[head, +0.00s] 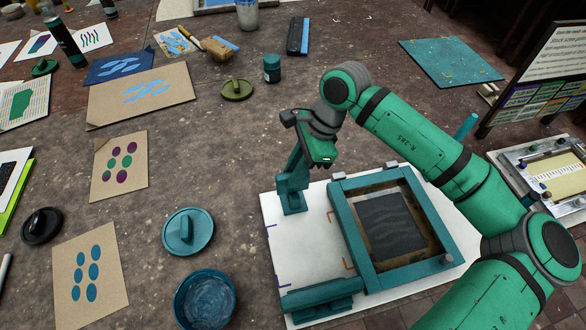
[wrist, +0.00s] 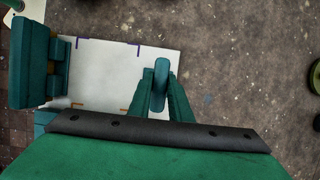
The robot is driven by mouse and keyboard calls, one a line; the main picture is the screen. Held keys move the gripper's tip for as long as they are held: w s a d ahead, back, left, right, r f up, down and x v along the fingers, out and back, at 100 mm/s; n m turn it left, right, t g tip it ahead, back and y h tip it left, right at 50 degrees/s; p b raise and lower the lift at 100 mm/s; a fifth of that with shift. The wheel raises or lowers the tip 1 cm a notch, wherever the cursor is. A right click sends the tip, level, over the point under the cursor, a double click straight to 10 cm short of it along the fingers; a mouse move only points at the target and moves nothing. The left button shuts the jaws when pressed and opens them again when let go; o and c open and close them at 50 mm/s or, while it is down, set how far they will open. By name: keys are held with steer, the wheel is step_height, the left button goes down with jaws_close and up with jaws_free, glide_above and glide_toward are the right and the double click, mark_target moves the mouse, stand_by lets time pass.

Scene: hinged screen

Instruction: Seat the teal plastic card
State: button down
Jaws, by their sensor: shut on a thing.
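My gripper (wrist: 160,92) is shut on a slim teal piece with a rounded end, which I take to be the teal plastic card (wrist: 161,74). It is seen nearly edge-on between the two teal fingers. In the head view my gripper (head: 293,192) is low over the back left corner of the white board (head: 300,250). I cannot tell whether the card touches the board. The board has purple and orange corner marks. The teal-framed screen (head: 352,230) lies on its right part. A teal block holder (head: 322,298) stands at its front edge; it also shows in the wrist view (wrist: 38,60).
Left of the board are a teal round lid (head: 188,230) and an open teal tub (head: 205,302). An olive lid (head: 236,90) and a small dark jar (head: 272,68) stand behind. My arm covers the area right of the screen.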

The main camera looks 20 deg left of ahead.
steer(key=shift+f, duration=2.35)
steer(key=c, duration=1.5)
jaws_free()
steer(key=shift+c, duration=0.2)
steer(key=shift+r, duration=0.1)
steer(key=v, duration=1)
steer(key=shift+w+d+r, duration=0.1)
steer(key=shift+d+r, duration=0.05)
steer(key=shift+r, duration=0.15)
